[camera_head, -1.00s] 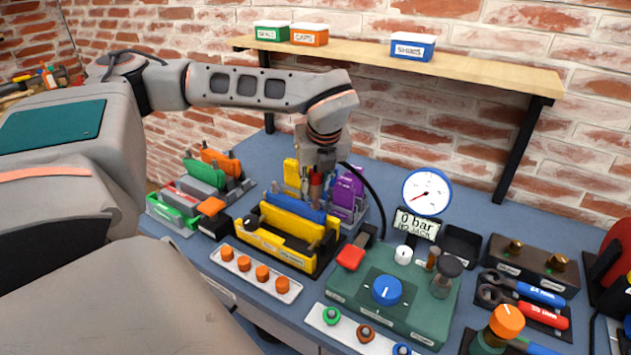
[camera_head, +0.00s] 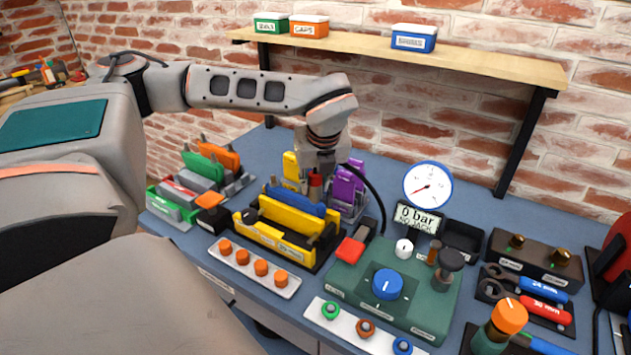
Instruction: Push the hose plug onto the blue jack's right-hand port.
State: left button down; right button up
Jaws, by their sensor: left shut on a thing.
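The blue jack (camera_head: 297,202) stands among the coloured blocks in the middle of the bench, directly behind the yellow one. My left gripper (camera_head: 317,172) points down above the blue jack's right end. It is shut on the hose plug (camera_head: 315,187), whose red body shows below the fingers. A black hose (camera_head: 375,190) curves from behind the gripper to the right and down. The plug's lower end is close to the jack's top right; I cannot tell whether it touches the port. My right gripper is out of view.
The yellow jack (camera_head: 285,238) stands in front and a purple one (camera_head: 349,185) close on the right. The green pump box (camera_head: 345,278) with its blue knob, a gauge (camera_head: 428,186) and a display reading 0 bar (camera_head: 418,218) are right. A wooden shelf (camera_head: 470,66) hangs behind.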

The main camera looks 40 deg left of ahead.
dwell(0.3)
pick_arm(q)
jog(key=c, duration=1.7)
grip_release()
jog(key=shift+o, duration=0.3)
jog(key=shift+f, duration=0.1)
jog(key=o, duration=0.3)
